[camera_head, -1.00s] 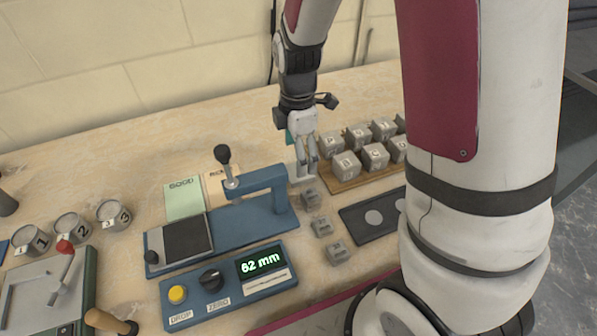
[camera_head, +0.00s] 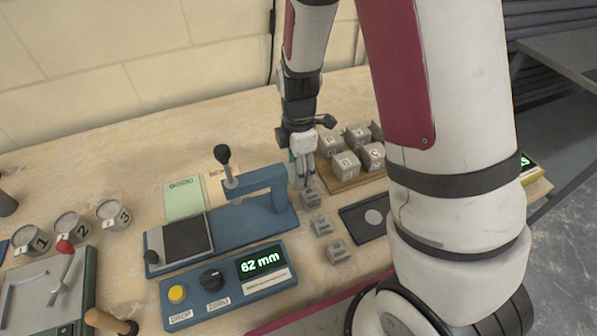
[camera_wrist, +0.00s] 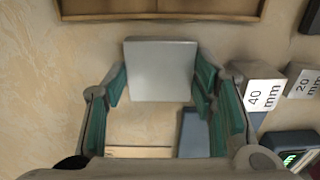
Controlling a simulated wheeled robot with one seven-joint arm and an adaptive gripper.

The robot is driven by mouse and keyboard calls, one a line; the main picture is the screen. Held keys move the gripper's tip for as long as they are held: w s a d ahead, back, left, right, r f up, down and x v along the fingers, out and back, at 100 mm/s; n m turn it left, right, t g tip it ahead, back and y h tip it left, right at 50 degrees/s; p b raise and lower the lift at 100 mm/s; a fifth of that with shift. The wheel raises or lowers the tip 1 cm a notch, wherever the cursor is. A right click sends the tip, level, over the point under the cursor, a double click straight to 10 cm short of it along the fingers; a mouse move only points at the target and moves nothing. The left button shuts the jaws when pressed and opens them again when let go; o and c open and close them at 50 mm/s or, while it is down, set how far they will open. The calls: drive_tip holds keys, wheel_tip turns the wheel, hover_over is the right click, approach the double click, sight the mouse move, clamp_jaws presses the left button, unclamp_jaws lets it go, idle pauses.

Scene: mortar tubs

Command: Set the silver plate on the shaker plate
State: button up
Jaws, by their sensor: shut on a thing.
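The silver plate (camera_wrist: 162,70) is a flat, square, pale grey piece in the wrist view. My gripper (camera_wrist: 161,88) is shut on it, with teal-padded fingers at its left and right sides. In the head view my gripper (camera_head: 301,184) points down, just right of the blue lever stand and close behind a small grey block (camera_head: 310,196). The plate is hard to make out there. I cannot tell for sure which surface is the shaker plate; a dark square pad (camera_head: 187,238) lies on the left of the blue stand's base.
A blue lever stand (camera_head: 262,187) and a control box (camera_head: 228,284) reading 62 mm are left of my gripper. A wooden tray (camera_head: 357,182) of grey cubes is behind right. Numbered cups (camera_head: 68,226) stand left. Marked blocks, including 40 mm (camera_wrist: 262,95), are close by.

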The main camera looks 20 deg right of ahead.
wheel_tip(320, 180, up, 10)
idle(0.6)
